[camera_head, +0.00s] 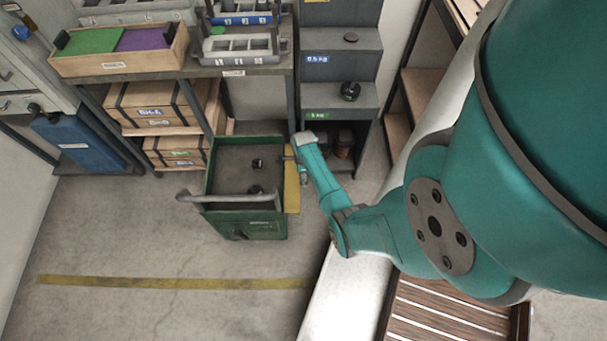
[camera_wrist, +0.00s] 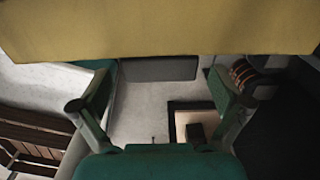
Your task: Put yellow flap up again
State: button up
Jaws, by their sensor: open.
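The yellow flap (camera_head: 292,192) is on the right side of the green cart (camera_head: 262,227). It shows as a narrow yellow strip beside the cart's interior; its exact tilt is hard to tell. In the wrist view the flap (camera_wrist: 160,30) fills the top of the picture as a broad yellow panel. My gripper (camera_head: 303,174) is at the flap's right side, near its far end, small and partly hidden by my wrist. In the wrist view my gripper (camera_wrist: 162,103) has its fingers wide apart with nothing between them. I cannot tell whether it touches the flap.
A shelf with wooden boxes (camera_head: 155,104) stands behind. Dark stepped shelves (camera_head: 340,95) with weights are close behind my gripper. The floor in front is clear.

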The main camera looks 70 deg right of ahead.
jog(key=shift+f, duration=0.3)
jog(key=shift+c, duration=0.3)
jog(key=c, duration=1.5)
